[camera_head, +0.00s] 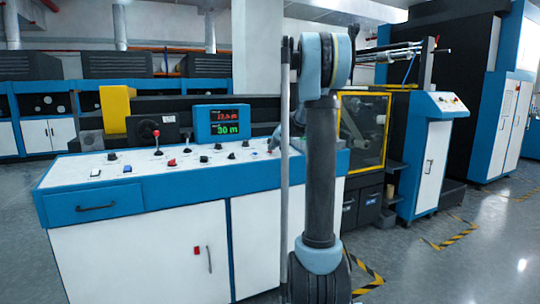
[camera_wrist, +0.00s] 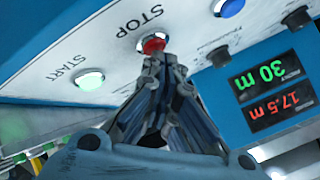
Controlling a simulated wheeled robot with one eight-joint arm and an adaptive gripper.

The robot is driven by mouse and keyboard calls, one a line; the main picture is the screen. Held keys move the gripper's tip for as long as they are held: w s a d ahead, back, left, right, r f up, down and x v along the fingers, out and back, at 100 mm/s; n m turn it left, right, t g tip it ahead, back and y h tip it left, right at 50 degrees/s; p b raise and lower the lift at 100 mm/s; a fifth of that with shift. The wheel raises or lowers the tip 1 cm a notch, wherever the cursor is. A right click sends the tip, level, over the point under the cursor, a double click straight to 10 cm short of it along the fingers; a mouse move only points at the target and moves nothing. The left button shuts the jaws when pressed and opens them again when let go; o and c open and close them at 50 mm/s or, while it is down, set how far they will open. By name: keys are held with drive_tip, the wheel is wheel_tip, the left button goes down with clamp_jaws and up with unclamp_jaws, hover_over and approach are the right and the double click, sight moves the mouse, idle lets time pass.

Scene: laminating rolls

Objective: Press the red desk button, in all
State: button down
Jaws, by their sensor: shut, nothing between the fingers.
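The red button (camera_wrist: 152,43) sits in a pale ring on the white desk panel, beside the word STOP, in the wrist view. My gripper (camera_wrist: 158,62) is shut and empty, its fingertips right at the red button and covering its near edge. I cannot tell whether they touch it or press it down. In the head view my gripper (camera_head: 275,141) is at the right end of the control desk (camera_head: 185,190), partly hidden by my arm; the STOP button cannot be made out there.
A lit START button (camera_wrist: 90,80) and a blue button (camera_wrist: 229,7) flank the red one. The display (camera_head: 224,123) reads 17.5 m and 30 m. A red-knobbed lever (camera_head: 157,135) and several switches stand further left on the desk. A yellow-framed machine (camera_head: 362,130) stands behind my arm.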

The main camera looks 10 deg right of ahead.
drive_tip(key=shift+f, duration=0.15)
idle(0.6)
drive_tip(key=shift+s+r, duration=0.1)
drive_tip(key=shift+r, duration=0.7)
drive_tip(key=shift+s+d+r, duration=0.1)
drive_tip(key=shift+s+r, duration=0.1)
drive_tip(key=shift+r, duration=1.05)
drive_tip(key=shift+s+d+r, duration=0.1)
drive_tip(key=shift+s+r, duration=0.1)
drive_tip(key=shift+r, duration=1)
